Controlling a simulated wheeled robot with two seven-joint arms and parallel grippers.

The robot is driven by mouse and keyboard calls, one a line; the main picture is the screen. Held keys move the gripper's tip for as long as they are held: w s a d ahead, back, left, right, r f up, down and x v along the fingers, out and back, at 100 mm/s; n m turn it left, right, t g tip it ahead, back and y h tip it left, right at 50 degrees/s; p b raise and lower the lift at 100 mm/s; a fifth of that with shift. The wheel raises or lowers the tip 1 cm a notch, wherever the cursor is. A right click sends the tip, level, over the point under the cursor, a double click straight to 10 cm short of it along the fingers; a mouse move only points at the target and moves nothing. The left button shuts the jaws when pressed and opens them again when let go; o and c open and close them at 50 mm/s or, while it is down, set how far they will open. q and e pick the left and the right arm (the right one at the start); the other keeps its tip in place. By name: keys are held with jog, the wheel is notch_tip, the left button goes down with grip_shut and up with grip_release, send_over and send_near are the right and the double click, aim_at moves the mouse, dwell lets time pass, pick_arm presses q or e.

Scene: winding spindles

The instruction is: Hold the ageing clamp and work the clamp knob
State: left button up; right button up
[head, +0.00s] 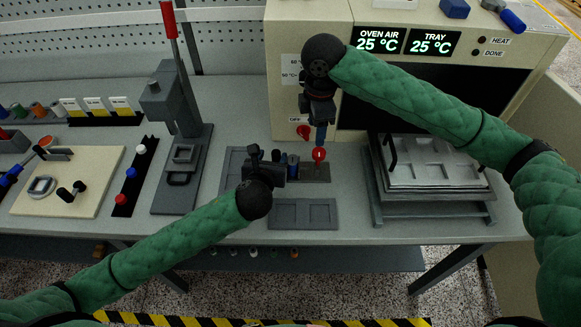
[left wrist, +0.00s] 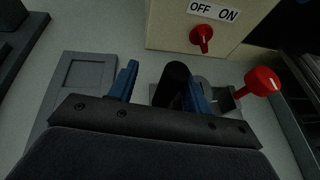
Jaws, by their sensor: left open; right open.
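The ageing clamp (left wrist: 222,97) is a grey piece at the back middle of the bench, partly hidden by my left gripper. Its red clamp knob (head: 319,155) sticks out at the right end; it also shows in the left wrist view (left wrist: 262,81). A black cylinder, seemingly the clamp's handle (left wrist: 172,84), stands between the open fingers of my left gripper (left wrist: 160,82), nearer the right finger. In the head view my left gripper (head: 283,165) is low at the clamp's left. My right gripper (head: 320,134) is open, pointing down just above the red knob; contact cannot be told.
The cream oven (head: 310,35) stands behind, with a red switch (head: 303,131) close to my right gripper. A rack with a metal tray (head: 435,170) is to the right. A grey press (head: 178,125) with a red-handled lever stands left. A flat grey tray (head: 302,223) lies in front.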

pick_arm(q)
jog(key=v, duration=0.9)
jog(key=shift+s, duration=0.35)
jog(key=shift+a, duration=0.1)
